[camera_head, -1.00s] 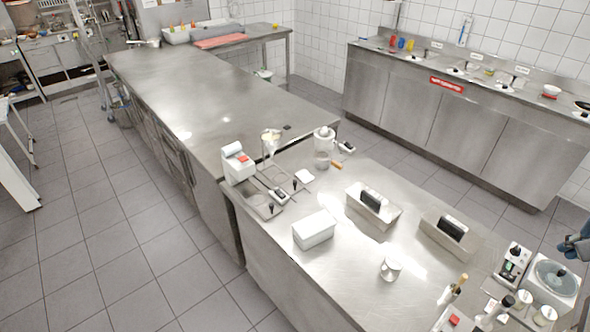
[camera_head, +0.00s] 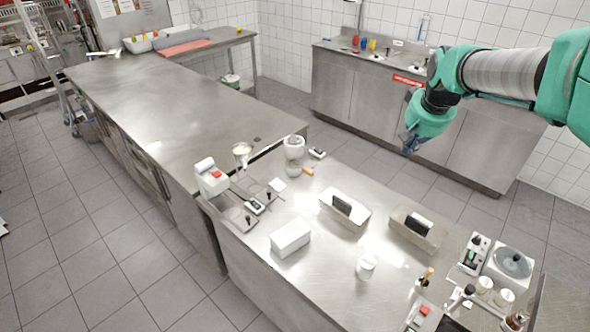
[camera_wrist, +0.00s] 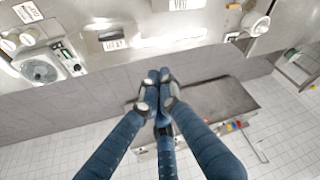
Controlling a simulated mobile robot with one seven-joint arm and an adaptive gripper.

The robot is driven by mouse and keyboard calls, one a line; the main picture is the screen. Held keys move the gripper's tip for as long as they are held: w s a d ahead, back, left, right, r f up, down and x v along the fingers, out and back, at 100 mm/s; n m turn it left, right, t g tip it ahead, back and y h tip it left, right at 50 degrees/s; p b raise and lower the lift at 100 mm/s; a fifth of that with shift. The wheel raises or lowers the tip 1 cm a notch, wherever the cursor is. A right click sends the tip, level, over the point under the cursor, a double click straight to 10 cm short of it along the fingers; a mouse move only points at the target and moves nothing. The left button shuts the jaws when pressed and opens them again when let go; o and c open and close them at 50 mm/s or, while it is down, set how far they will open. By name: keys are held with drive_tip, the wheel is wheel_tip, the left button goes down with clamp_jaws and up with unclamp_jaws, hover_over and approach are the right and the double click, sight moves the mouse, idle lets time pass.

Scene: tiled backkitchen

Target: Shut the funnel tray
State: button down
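A pale funnel-shaped vessel (camera_head: 242,150) stands near the left corner of the front steel counter (camera_head: 300,262), beside a white device (camera_head: 212,178). A shallow metal tray (camera_head: 238,217) lies just below that device. I cannot tell which part is the funnel tray, or whether it is open. My gripper (camera_head: 408,150) hangs in the air right of and above the counter, well away from the funnel. In the wrist view its blue fingers (camera_wrist: 160,78) come together at the tips, with nothing seen between them.

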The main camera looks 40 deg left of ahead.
drive_tip(key=w+a+f+n+p, duration=0.1)
drive_tip(key=a+f+n+p, duration=0.3)
drive_tip(key=a, duration=1.2)
drive_tip(key=s+a+f+p, duration=0.1)
drive_tip(key=s+a+f, duration=0.3)
drive_tip(key=a+f, duration=0.3)
drive_tip(key=s+a+f+n+g+p, duration=0.1)
drive_tip(key=s+a+f, duration=0.3)
drive_tip(key=a, duration=1)
drive_tip(key=s+a+f+g+p, duration=0.1)
drive_tip(key=s+a+f+p, duration=0.2)
drive_tip(key=a+f, duration=0.7)
drive_tip(key=shift+s+a+f+y, duration=0.2)
drive_tip(key=shift+s+a+y, duration=0.15)
drive_tip(key=shift+s, duration=0.7)
drive_tip(key=shift+f, duration=0.2)
hover_over(264, 189)
drive_tip(key=shift+f+p, duration=0.35)
drive_tip(key=shift+f, duration=4.1)
drive_tip(key=shift+s+d+f+p, duration=0.1)
drive_tip(key=shift+s+d, duration=0.2)
drive_tip(key=shift+d, duration=0.3)
drive_tip(key=shift+s+d+p, duration=0.15)
drive_tip(key=shift+s+d, duration=0.1)
drive_tip(key=shift+d, duration=0.35)
drive_tip(key=shift+s+d+f+p, duration=0.1)
drive_tip(key=shift+s+d, duration=0.2)
drive_tip(key=shift+d, duration=0.3)
